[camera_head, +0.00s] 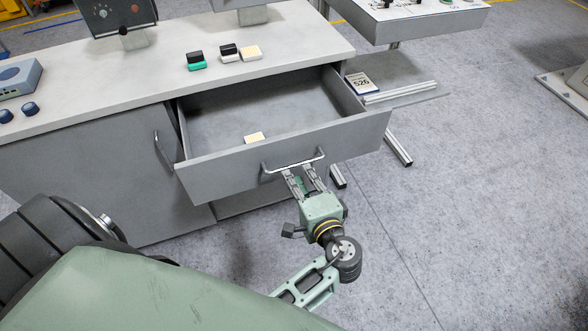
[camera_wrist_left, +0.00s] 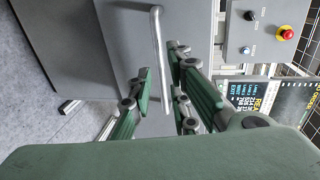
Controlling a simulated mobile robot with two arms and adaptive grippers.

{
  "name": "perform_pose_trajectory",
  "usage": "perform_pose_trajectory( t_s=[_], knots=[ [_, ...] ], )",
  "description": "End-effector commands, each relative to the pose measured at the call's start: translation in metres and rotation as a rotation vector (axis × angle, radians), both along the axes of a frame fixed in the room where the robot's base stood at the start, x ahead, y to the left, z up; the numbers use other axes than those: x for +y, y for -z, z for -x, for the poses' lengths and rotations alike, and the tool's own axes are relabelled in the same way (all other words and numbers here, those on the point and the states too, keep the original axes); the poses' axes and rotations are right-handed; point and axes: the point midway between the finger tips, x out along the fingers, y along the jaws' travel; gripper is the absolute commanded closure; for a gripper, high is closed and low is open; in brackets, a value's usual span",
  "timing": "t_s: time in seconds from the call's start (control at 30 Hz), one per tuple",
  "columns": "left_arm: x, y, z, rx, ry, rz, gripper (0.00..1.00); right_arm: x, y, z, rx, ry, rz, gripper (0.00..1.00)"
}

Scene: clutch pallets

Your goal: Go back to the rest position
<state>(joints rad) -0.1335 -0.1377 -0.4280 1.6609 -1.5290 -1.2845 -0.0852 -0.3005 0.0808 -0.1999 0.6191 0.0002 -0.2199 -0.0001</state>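My left gripper (camera_head: 300,174) is at the front of an open grey drawer (camera_head: 215,172), by its metal handle (camera_head: 293,162). In the left wrist view the two green-and-grey fingers (camera_wrist_left: 162,70) stand apart, with the handle bar (camera_wrist_left: 158,50) between them and a gap visible on either side. Nothing is gripped. Whether a finger touches the bar is hard to tell. My right gripper is not in either view.
The drawer holds one small cream block (camera_head: 254,137). On the grey counter (camera_head: 120,85) stand a green-and-black block (camera_head: 196,62), a white-and-black block (camera_head: 229,53) and a cream block (camera_head: 251,53). A control table (camera_head: 430,28) stands right.

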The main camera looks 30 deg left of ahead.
Motion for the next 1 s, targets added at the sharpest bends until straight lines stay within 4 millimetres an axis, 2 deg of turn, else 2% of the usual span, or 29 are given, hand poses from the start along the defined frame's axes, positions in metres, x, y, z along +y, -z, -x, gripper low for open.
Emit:
perform_pose_trajectory(
  t_s=[0.2, 0.67, 0.77, 0.87, 0.97, 1.0],
  knots=[
    [-0.013, -0.003, 0.011, 0.001, 0.000, -0.001, 0.83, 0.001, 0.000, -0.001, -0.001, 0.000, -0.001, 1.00],
    [-0.013, -0.004, 0.011, 0.001, -0.001, -0.001, 0.83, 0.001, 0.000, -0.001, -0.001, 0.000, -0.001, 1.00],
    [-0.013, 0.002, 0.011, 0.010, 0.005, 0.004, 0.83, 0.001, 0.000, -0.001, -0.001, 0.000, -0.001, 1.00],
    [-0.016, 0.028, 0.011, 0.061, 0.038, 0.030, 0.83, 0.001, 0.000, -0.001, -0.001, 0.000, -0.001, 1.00],
    [-0.023, 0.083, 0.015, 0.160, 0.099, 0.093, 0.83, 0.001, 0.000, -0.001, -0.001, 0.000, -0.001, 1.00],
    [-0.026, 0.112, 0.020, 0.209, 0.125, 0.131, 0.83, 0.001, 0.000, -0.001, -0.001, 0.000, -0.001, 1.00]
  ],
)
